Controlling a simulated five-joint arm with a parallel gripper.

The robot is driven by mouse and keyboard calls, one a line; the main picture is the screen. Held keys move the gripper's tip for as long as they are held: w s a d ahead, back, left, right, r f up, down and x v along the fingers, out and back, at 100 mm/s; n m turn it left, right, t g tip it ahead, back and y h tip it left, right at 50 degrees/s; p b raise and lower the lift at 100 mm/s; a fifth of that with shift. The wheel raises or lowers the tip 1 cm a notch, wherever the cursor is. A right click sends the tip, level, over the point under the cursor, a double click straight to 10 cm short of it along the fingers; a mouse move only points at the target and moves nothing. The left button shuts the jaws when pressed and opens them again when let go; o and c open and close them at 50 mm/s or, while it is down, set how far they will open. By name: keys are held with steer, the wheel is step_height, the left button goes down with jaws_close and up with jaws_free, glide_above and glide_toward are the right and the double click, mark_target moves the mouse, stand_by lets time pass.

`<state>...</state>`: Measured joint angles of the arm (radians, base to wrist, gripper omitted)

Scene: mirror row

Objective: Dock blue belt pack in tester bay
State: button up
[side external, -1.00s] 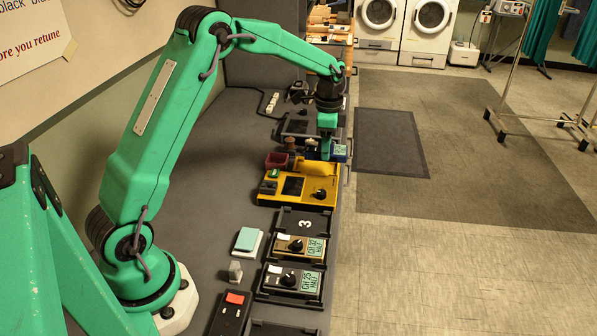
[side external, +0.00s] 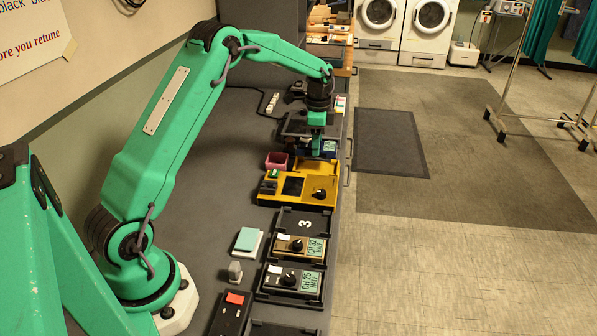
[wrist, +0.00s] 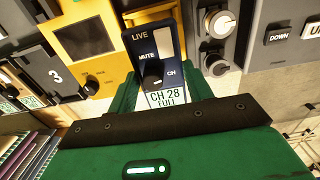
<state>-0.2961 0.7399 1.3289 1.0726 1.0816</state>
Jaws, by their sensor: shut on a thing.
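The blue belt pack (wrist: 152,60) is held between the green fingers of my gripper (wrist: 158,95) in the wrist view. Its face shows LIVE, MUTE, a dark knob and a CH 28 FULL label. In the side view the pack (side external: 330,147) shows at the right of my gripper (side external: 320,151), just behind the yellow tester (side external: 298,199). The tester has a dark screen and a knob; it also shows in the wrist view (wrist: 88,62), left of the pack.
A grey unit (wrist: 215,12) with knobs lies right of the pack in the wrist view. In the side view a pink bin (side external: 276,160) stands left of my gripper. Slot 3 (side external: 305,222) looks empty, with other packs (side external: 291,280) in front. The bench's left middle is clear.

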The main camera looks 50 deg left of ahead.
steer(key=shift+f, duration=1.85)
steer(key=shift+f, duration=1.15)
stand_by(1.1)
steer(key=o, duration=1.2)
steer(key=shift+c, duration=0.2)
steer(key=shift+s+r, duration=0.1)
steer(key=shift+r, duration=0.05)
steer(key=shift+a+r, duration=0.1)
steer(key=shift+r, duration=3.7)
steer(key=shift+r, duration=0.1)
